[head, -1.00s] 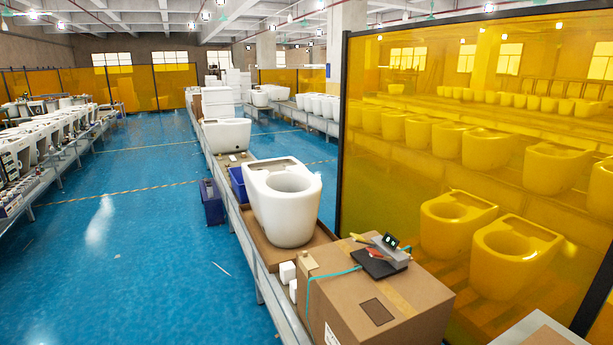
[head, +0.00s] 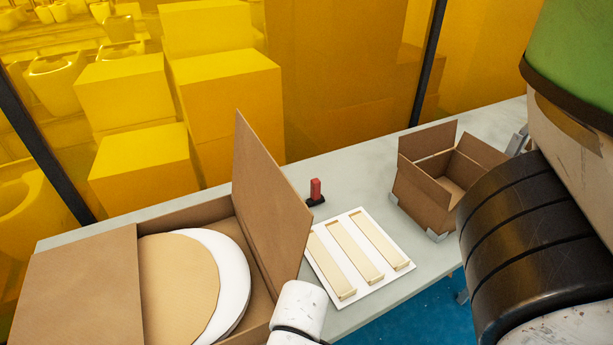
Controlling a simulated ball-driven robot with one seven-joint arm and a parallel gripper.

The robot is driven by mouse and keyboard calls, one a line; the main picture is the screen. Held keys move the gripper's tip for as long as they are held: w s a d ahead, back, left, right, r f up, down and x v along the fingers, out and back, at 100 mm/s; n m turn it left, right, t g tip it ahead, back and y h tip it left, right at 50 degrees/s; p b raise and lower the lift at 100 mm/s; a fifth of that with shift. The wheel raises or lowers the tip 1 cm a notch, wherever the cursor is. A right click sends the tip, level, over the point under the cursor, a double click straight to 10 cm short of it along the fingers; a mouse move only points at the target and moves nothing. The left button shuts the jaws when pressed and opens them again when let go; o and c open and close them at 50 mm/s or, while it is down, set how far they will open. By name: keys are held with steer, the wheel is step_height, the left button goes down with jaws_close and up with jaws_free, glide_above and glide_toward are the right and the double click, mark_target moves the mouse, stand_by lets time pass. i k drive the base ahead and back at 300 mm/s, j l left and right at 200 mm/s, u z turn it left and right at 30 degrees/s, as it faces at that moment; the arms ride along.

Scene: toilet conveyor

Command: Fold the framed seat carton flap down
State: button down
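The seat carton (head: 75,283) lies open on the grey table at the lower left. Its left flap (head: 80,275) lies flat over the left part. Its right flap (head: 268,195) stands up, tilted a little outward. Between them a round white seat (head: 238,280) shows, with a tan cardboard disc (head: 180,285) over much of it. My gripper's fingers do not show. A rounded white part of my arm is at the bottom edge, in front of the upright flap's lower end; I cannot tell whether they touch.
A white tray (head: 385,290) with three cream strips lies right of the carton. A small red object (head: 316,188) on a black base stands behind it. A smaller open box (head: 410,190) stands farther right. Yellow see-through panels (head: 330,60) rise behind the table (head: 360,165). My arm covers the right side.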

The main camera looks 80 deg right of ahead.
mark_target(278, 221)
steer(key=l+z, duration=0.3)
steer(key=k+l+z, duration=0.1)
steer(key=z, duration=0.15)
steer(key=i+j+z, duration=0.15)
steer(key=i, duration=0.25)
